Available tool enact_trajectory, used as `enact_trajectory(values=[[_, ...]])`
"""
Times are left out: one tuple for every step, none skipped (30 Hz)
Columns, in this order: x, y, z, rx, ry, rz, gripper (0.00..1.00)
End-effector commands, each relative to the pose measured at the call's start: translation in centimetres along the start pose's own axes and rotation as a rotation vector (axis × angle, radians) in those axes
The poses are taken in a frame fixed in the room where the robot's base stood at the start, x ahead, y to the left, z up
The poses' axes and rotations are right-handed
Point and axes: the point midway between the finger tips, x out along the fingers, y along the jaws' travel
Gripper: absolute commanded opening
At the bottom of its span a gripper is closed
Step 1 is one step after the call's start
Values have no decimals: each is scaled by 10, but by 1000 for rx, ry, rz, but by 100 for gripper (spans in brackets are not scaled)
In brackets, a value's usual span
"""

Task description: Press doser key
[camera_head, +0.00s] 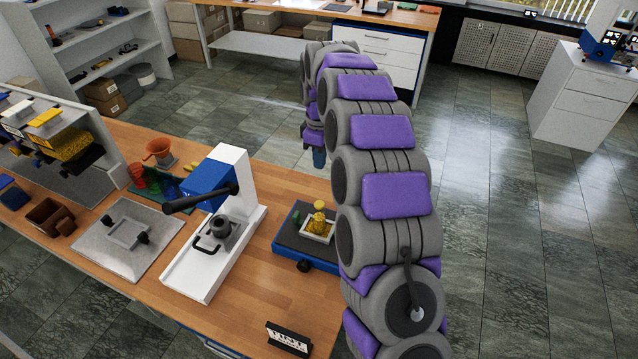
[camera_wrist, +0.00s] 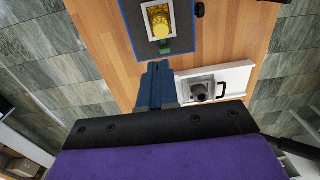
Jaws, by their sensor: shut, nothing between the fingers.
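A blue-sided device with a dark top (camera_head: 285,238) stands on the wooden bench; I take it for the doser. A yellow knobbed piece (camera_head: 319,222) sits in a white square tray on it. A small green part (camera_head: 296,216) is on its top, perhaps the key; I cannot be sure. In the wrist view the device (camera_wrist: 135,30), yellow piece (camera_wrist: 160,22) and green part (camera_wrist: 166,46) show beyond the fingertips. My gripper (camera_head: 319,160) hangs above and behind the device, shut and empty. Its blue fingers (camera_wrist: 156,68) point toward the device, apart from it in the picture.
A white press (camera_head: 215,258) with a blue head and dark lever stands left of the device. A grey plate (camera_head: 128,240) lies farther left. A small black sign (camera_head: 288,338) stands at the front. Bare bench lies between sign and device.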

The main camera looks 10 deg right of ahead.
Motion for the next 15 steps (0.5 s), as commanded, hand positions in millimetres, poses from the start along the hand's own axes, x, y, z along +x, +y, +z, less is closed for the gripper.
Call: enact_trajectory(values=[[-1,-1,1,1,-1,-5,0],[0,-1,1,1,-1,-5,0],[2,0,1,1,0,-4,0],[2,0,1,1,1,-3,0],[3,0,1,1,1,-3,0],[3,0,1,1,1,-2,0],[3,0,1,1,1,-2,0],[3,0,1,1,1,-2,0],[3,0,0,1,1,-2,0],[3,0,0,0,1,-2,0],[4,0,0,0,1,-2,0],[5,0,0,0,1,-2,0],[6,0,0,0,1,-2,0],[8,0,0,0,1,-2,0],[11,0,0,0,1,-2,0]])
